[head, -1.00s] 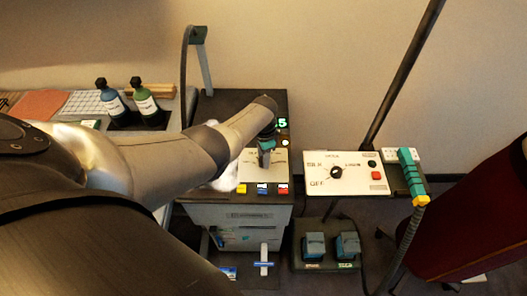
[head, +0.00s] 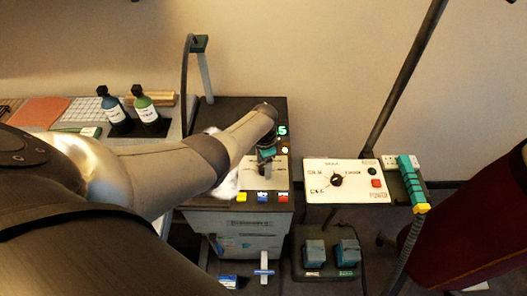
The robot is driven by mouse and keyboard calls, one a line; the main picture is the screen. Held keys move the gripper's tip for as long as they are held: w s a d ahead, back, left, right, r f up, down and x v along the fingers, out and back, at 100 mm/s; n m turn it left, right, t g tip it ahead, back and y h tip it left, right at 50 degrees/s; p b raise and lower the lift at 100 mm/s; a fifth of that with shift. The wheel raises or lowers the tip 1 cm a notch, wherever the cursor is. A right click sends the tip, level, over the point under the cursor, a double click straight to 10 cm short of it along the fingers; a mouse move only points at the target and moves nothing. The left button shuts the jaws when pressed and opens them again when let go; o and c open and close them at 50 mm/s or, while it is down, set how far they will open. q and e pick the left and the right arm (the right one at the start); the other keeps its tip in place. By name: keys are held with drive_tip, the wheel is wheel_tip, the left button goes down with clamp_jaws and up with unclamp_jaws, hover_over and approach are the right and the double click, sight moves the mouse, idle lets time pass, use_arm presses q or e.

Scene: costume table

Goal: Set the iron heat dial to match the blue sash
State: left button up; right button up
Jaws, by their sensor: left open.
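A white control panel (head: 320,200) stands right of centre in the head view. It carries a round black dial (head: 337,180) with small printed words around it, too blurred to read surely. My left gripper (head: 265,168) is open over a different white panel (head: 277,181), on top of the grey cabinet, left of the dial panel. It points down and its fingertips are partly hidden; I cannot tell whether they touch anything. I cannot make out a blue sash. My right gripper is not in view.
The grey cabinet (head: 238,244) has yellow, blue and red buttons on its front edge and a lit green digit (head: 282,130). A teal-handled hose (head: 410,180) stands right of the dial panel. Two blue pedals (head: 331,254) sit below. Dark bottles (head: 114,110) stand at left.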

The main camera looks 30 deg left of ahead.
use_arm(q)
drive_tip(key=shift+r, duration=0.5)
wheel_tip(320, 180, up, 14)
drive_tip(key=p, duration=0.5)
drive_tip(key=shift+p, duration=0.4)
drive_tip(key=shift+s, duration=0.1)
